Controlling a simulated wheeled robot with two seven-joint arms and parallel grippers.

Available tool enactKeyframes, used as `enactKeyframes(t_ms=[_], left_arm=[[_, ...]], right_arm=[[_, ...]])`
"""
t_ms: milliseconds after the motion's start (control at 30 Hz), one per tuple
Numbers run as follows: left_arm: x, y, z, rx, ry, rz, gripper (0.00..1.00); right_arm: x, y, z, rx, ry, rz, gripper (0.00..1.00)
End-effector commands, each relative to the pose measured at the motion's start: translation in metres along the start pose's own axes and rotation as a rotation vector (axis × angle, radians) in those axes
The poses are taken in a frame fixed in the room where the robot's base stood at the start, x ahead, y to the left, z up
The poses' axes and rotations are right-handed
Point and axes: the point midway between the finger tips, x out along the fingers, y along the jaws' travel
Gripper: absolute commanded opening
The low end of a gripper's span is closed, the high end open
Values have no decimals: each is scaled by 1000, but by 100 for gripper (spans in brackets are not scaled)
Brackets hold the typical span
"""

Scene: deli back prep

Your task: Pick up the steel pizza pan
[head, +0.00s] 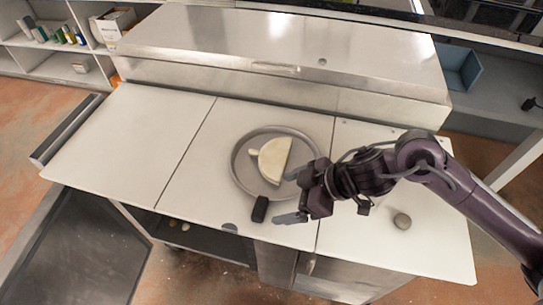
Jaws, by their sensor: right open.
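The steel pizza pan (241,180) is a round, shallow grey pan lying flat on the white prep counter. A pale half-round piece (272,160), perhaps cheese or dough, lies in it, with a small pale bit beside it. My right gripper (288,196) is open at the pan's lower right edge, its fingers pointing left. One finger overlaps the pan's right side in the picture and the other is below the rim. I cannot tell whether they touch the pan. The gripper hides part of the pan's right rim. My left gripper is not in view.
A small black object (260,209) lies just below the pan. The steel lidded unit (290,45) rises behind the counter. The left counter panel (125,140) is clear.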

Motion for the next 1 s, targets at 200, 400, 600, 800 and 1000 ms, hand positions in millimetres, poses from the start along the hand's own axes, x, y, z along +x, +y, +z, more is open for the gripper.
enactKeyframes(t_ms=[200, 400, 600, 800, 1000], left_arm=[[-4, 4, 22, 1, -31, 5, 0], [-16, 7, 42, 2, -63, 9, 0], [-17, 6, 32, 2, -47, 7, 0], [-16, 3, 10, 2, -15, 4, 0], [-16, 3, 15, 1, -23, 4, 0]], right_arm=[[23, -1, -1, 2, 2, -4, 90], [50, -2, -3, 4, 1, -5, 90], [74, -1, -2, 1, 1, 0, 90], [76, -1, -1, -1, 0, 1, 90], [76, -1, -1, -1, 0, 1, 70]])
